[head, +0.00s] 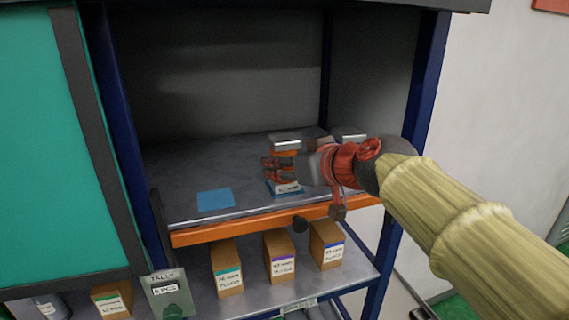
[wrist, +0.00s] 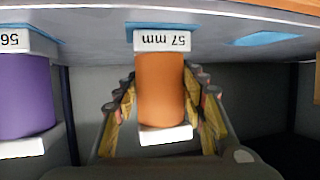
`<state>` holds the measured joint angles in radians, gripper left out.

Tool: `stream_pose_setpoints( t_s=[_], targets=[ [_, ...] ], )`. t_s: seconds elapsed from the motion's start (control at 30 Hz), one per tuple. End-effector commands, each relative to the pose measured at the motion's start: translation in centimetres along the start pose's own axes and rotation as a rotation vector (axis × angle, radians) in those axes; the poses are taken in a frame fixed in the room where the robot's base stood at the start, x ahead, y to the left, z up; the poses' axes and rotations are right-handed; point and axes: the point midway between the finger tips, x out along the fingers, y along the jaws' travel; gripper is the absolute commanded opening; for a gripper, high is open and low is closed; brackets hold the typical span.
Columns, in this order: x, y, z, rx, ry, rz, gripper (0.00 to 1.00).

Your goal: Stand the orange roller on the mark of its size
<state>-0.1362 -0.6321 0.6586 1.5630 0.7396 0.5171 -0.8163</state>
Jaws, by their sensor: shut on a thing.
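The orange roller (wrist: 160,92) has white end flanges, the lower one labelled 57 mm. It is upright, between the fingers of my gripper (wrist: 163,86), which is shut on it. In the head view the roller (head: 285,152) is at the shelf's front, partly hidden by my fingers. A blue mark (head: 271,184) shows at its base and also in the wrist view (wrist: 163,25). I cannot tell whether the flange touches the shelf. A second blue mark (head: 215,200) lies bare to the left. Any size writing on the marks is unreadable.
A purple roller (wrist: 22,95) labelled 56 stands beside the orange one in the inverted wrist view. The shelf (head: 185,165) is clear at left and has an orange front edge (head: 215,234). Small cardboard boxes (head: 228,268) stand on the lower shelf.

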Motion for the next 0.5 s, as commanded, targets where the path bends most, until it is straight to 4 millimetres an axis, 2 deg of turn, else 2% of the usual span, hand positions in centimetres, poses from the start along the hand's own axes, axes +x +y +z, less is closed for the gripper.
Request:
stream_pose_setpoints(
  t_s=[0.2,0.23,0.5],
  targets=[
    [0.09,0.0,0.21,0.0,0.002,0.001,0.04],
    [0.15,0.0,0.33,0.0,-0.001,0.0,0.41],
    [0.09,0.0,0.2,0.0,-0.001,0.0,0.57]
  ],
)
